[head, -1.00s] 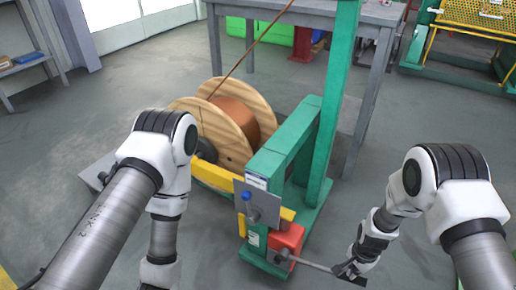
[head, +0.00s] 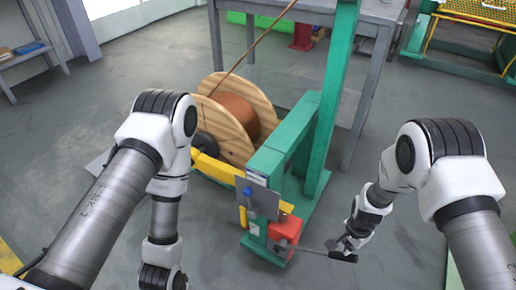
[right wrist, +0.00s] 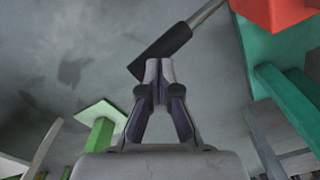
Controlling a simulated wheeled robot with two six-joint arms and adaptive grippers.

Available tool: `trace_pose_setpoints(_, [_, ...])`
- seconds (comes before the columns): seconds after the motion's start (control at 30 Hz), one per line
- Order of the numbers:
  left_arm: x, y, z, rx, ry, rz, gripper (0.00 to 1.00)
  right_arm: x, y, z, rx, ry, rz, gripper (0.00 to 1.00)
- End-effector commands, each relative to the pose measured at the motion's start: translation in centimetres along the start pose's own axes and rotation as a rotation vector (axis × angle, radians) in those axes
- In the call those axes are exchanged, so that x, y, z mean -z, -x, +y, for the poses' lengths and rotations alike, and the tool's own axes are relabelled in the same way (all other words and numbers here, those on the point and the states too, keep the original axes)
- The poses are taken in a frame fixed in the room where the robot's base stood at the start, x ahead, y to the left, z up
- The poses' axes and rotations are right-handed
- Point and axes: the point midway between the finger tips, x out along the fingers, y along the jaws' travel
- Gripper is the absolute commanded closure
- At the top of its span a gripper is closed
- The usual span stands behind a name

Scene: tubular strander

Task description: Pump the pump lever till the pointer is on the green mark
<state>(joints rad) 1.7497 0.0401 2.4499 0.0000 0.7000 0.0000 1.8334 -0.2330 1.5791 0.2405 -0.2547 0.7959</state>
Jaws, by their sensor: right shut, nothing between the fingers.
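The pump is a red box (head: 287,229) low on the green stand. Its lever (head: 315,249) is a grey rod running right from the box, ending in a black handle (head: 343,257). The handle also shows in the right wrist view (right wrist: 158,55), slanting across just beyond my fingertips. My right gripper (head: 347,245) is shut and empty at the handle, its fingertips (right wrist: 160,64) close to or touching it; I cannot tell which. My left arm reaches the bottom edge with its gripper out of view. I cannot make out a pointer or green mark.
A grey plate (head: 256,199) with a blue part stands above the pump. Behind are a yellow bar (head: 213,170), a wooden cable reel (head: 238,112) and a green post (head: 339,90). A grey table (head: 300,12) is at the back. Floor right of the lever is clear.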

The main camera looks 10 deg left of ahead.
Motion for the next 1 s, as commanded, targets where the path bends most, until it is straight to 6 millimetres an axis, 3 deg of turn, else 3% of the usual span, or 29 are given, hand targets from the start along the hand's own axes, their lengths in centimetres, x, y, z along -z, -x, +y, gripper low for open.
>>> trace_pose_setpoints(0.17, [0.0,-0.7,0.0,0.0,0.0,0.0,0.45,0.1,-0.9,0.1,0.0,-0.001,0.0,1.0])
trace_pose_setpoints(1.0, [0.0,-10.2,-0.1,0.0,0.0,0.0,0.45,1.1,-13.1,2.4,-0.004,0.0,-0.003,1.0])
